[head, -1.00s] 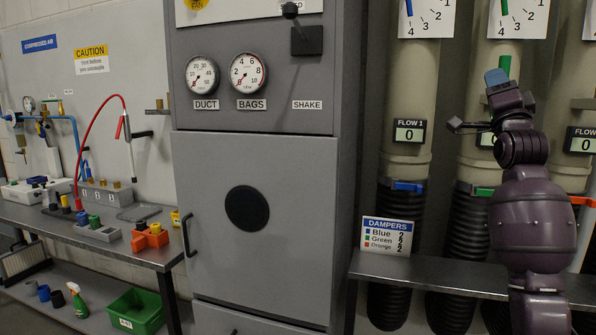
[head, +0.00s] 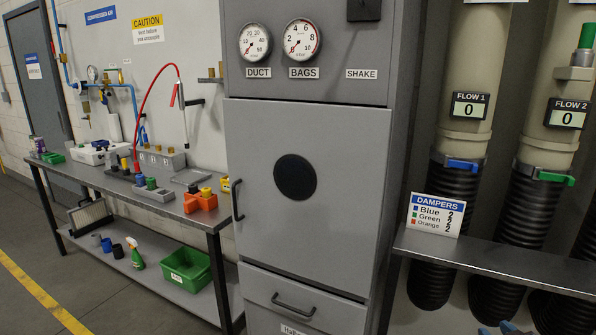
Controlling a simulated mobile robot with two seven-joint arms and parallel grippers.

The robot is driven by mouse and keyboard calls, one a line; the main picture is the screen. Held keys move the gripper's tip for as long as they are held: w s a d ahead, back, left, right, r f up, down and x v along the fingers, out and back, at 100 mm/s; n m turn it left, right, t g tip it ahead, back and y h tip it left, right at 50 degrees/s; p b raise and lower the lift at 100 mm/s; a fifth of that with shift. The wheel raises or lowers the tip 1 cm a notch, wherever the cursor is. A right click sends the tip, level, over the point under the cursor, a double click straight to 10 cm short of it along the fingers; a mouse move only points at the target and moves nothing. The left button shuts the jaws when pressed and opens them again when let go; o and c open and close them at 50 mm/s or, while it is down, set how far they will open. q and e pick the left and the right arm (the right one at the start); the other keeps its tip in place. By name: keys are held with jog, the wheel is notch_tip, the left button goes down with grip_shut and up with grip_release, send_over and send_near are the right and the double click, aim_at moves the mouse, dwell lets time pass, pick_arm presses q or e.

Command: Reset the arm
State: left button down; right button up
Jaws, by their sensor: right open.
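My right gripper (head: 508,329) shows only as blue fingertips at the bottom edge of the head view, right of centre. It is open, with the fingertips apart. The rest of that gripper and my right arm are below the picture. The fingertips appear in front of the black ribbed hoses under the grey shelf (head: 500,262), and nothing is seen between them. My left gripper and left arm are not in view.
A grey cabinet (head: 345,195) with a door handle and two gauges stands in the middle. A dampers sign (head: 436,213) stands on the shelf beside the ducts. At left, a bench (head: 150,194) holds fittings, with a green bin (head: 187,268) below. Floor is clear at far left.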

jog(key=s+a+f+n+g+y, duration=0.1)
jog(key=s+a+f+n+g, duration=0.15)
jog(key=s+f, duration=0.55)
jog(key=s+a+f+n+g, duration=0.2)
jog(key=s+a+f, duration=0.2)
jog(key=s+f, duration=0.5)
jog(key=a+r+m, duration=0.1)
jog(key=a+m, duration=0.4)
jog(key=a, duration=0.6)
jog(key=shift+w+a+r+t, duration=0.15)
jog(key=shift+w+a+t, duration=0.1)
jog(key=shift+t, duration=0.2)
